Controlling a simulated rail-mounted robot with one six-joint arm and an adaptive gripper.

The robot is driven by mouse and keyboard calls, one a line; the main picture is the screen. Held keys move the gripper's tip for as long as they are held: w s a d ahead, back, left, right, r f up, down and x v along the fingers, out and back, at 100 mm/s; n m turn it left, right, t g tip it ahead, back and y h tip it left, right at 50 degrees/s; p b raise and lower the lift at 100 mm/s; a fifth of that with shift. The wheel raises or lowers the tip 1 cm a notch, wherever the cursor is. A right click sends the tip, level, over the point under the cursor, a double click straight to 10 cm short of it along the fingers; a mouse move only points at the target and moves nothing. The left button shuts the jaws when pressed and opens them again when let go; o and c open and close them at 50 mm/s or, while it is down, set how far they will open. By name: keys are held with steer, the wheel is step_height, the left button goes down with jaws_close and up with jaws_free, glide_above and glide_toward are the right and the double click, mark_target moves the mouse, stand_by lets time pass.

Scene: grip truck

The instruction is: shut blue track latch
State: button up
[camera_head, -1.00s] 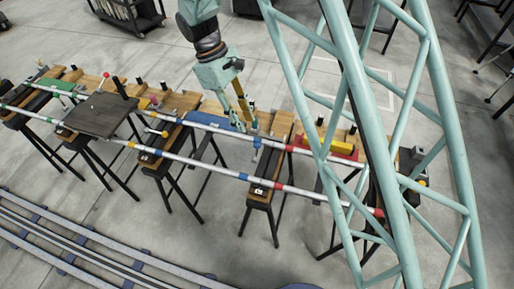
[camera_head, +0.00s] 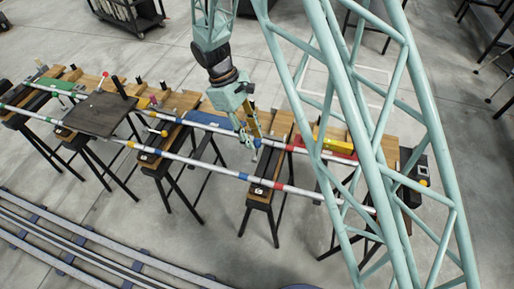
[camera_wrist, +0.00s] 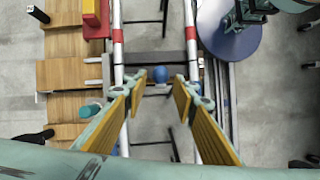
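The blue track latch shows as a round blue knob (camera_wrist: 160,74) in the wrist view, in front of a dark crossbar between two pale rails. In the head view the small blue knob (camera_head: 257,143) is at the far rail, close to my fingertips. My gripper (camera_head: 251,139) points down over the track. In the wrist view my gripper (camera_wrist: 160,88) is open, with its yellow-padded fingers on either side of the knob's line of sight and nothing held. I cannot tell whether a finger touches the knob. The latch's base is partly hidden.
The striped rails (camera_head: 200,164) run on wooden-topped trestles. A blue block (camera_head: 208,119) lies left of my gripper, and a yellow-and-red block (camera_head: 333,144) right of it. A dark plate (camera_head: 98,113) sits at the left.

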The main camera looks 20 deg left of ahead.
mark_target(257, 148)
steer(key=shift+x, duration=2.7)
jaws_close()
